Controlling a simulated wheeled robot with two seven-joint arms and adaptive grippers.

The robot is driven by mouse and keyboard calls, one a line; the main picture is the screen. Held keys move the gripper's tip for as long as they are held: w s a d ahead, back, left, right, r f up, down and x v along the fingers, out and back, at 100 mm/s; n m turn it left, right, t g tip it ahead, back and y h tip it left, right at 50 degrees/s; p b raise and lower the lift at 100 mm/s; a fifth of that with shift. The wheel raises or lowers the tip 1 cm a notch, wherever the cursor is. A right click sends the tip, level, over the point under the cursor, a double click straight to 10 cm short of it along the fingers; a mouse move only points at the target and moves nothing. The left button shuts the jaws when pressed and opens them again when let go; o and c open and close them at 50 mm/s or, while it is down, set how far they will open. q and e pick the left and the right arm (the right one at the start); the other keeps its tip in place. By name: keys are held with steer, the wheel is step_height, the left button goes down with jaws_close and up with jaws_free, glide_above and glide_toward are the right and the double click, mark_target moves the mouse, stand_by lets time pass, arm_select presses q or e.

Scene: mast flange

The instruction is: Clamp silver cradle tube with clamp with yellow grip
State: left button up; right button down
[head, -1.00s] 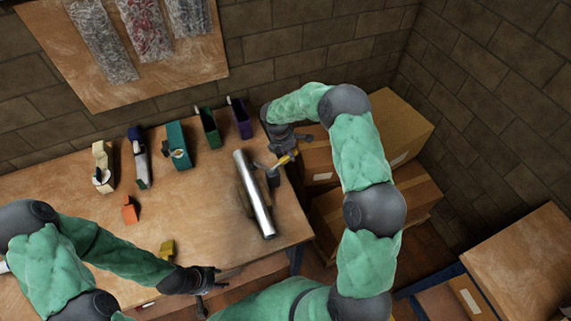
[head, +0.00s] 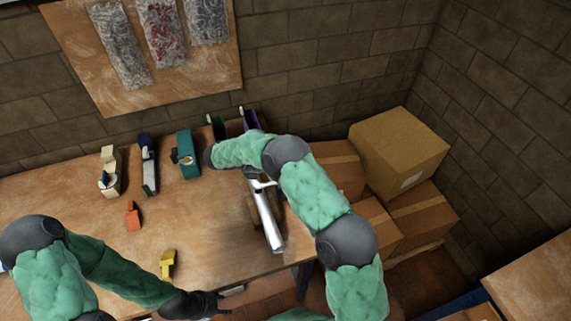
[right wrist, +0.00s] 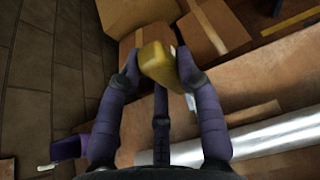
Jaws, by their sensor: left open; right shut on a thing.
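The silver cradle tube (head: 267,218) lies near the right end of the workbench, on a brown wooden cradle (head: 252,212). It also shows in the right wrist view (right wrist: 275,138). My right gripper (right wrist: 157,64) is shut on the yellow grip (right wrist: 158,60) of the clamp. My left gripper (head: 212,302) is open and empty near the bench's front edge.
Dispensers and bins, including a teal one (head: 187,154) and a purple one (head: 251,118), stand along the back of the bench (head: 205,225). Orange (head: 133,217) and yellow (head: 168,263) pieces lie further forward. Cardboard boxes (head: 398,145) are stacked right of the bench.

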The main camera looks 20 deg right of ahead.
steer(key=shift+a+h, duration=0.5)
steer(key=shift+a, duration=0.05)
steer(key=c, duration=0.8)
jaws_free()
steer(key=shift+c, duration=0.2)
steer(key=v, duration=1.2)
steer(key=shift+w, duration=0.1)
